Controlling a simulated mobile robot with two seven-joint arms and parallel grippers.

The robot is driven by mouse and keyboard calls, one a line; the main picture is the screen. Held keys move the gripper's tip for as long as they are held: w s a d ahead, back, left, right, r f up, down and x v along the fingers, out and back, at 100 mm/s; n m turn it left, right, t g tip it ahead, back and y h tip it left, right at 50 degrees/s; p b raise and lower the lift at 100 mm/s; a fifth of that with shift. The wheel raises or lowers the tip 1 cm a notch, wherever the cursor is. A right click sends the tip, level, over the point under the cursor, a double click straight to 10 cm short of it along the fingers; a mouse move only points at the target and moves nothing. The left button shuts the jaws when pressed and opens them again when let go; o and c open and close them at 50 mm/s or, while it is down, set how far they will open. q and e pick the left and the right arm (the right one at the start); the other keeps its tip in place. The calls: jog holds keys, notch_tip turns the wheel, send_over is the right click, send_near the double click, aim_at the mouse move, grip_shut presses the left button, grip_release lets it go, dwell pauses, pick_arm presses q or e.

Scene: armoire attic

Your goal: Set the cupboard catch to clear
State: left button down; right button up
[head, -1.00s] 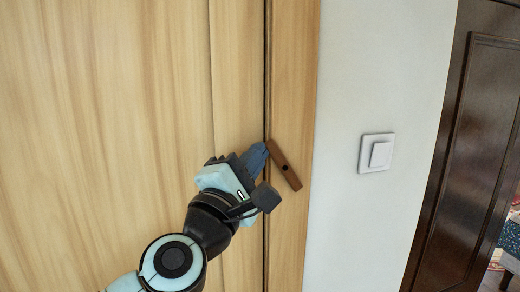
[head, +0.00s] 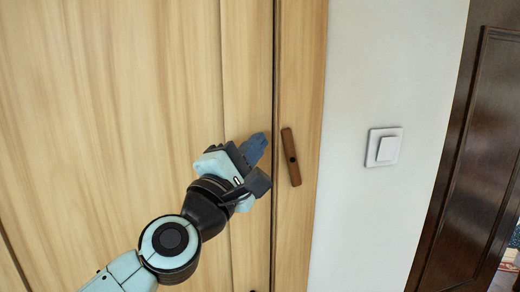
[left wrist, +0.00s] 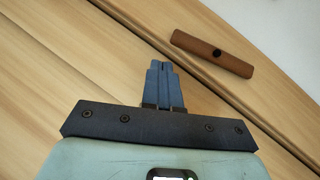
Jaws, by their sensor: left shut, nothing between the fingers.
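The cupboard catch (head: 291,157) is a small brown wooden bar with a dark pivot in its middle, on the narrow strip right of the door seam. In the head view it stands nearly upright, its top leaning slightly left, and lies wholly right of the seam. It also shows in the left wrist view (left wrist: 212,53), beyond the seam. My left gripper (head: 258,142) is shut and empty, in front of the cupboard door (head: 120,90), just left of the catch and apart from it. Its closed blue fingers (left wrist: 163,85) show in the left wrist view. My right gripper is out of view.
A pale wall with a white light switch (head: 384,147) is right of the cupboard. A dark brown panelled door (head: 470,160) stands at the far right. A small dark knob-like thing shows low by the seam. The door front around my gripper is clear.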

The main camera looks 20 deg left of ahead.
pick_arm(q)
jog(key=a+r+b+v, duration=0.1)
jog(key=v, duration=0.9)
jog(key=shift+s+r, duration=0.25)
jog(key=shift+s, duration=0.25)
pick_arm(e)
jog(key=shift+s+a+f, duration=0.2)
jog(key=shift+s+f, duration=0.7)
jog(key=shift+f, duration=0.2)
pick_arm(q)
jog(key=shift+w, duration=0.1)
jog(key=shift+a, duration=0.1)
